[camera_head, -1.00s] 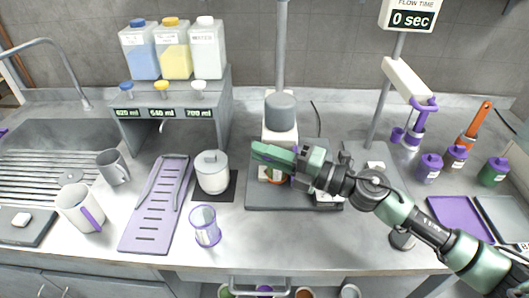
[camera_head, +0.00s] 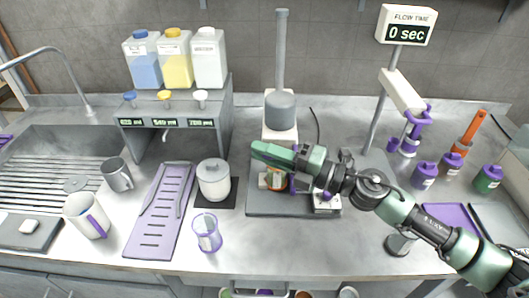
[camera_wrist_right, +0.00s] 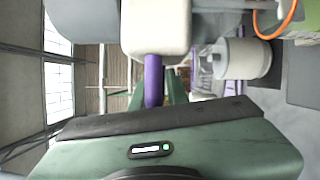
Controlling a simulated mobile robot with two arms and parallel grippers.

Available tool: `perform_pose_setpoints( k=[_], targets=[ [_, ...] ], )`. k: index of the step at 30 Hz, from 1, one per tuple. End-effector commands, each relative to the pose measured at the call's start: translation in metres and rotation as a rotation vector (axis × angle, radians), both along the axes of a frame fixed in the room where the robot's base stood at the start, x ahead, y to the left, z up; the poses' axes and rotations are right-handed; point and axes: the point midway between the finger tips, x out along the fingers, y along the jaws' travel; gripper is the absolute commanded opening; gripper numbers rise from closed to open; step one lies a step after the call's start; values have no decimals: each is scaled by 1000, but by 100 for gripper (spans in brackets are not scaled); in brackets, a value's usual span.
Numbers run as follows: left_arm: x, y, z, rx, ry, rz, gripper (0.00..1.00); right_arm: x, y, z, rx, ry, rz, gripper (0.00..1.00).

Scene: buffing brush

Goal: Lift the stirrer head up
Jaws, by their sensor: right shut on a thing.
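Part of the head and what stands on the base are hidden by my gripper. My left gripper is not in view.
A white lidded pot (camera_head: 213,182) and a clear purple-rimmed beaker (camera_head: 207,230) stand left of the base. A dispenser (camera_head: 205,135) with several bottles is behind them. A flow-time stand (camera_head: 375,125) is to the right. The column above the head is clear.

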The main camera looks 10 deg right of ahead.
Motion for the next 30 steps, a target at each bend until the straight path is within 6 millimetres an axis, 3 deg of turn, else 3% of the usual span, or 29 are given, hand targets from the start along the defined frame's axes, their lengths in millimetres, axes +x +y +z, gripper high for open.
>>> perform_pose_setpoints(
  k=[1, 10, 14, 23, 24, 26, 30],
  targets=[
    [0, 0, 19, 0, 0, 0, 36, 0, 0, 21, -1, -5, -1, 0],
    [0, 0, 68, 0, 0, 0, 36, 0, 0, 74, -1, -6, -1, 0],
    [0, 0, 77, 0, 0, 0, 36, 0, 0, 84, 0, -4, -1, 0],
    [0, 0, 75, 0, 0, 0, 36, 1, 0, 86, 2, -13, -3, 0],
    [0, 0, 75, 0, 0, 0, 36, 1, 0, 87, 3, -13, -3, 17],
    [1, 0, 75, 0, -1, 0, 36, 1, -1, 87, 3, -13, -4, 33],
    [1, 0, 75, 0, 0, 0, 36, 1, 0, 85, 1, -9, -3, 33]
  ],
)
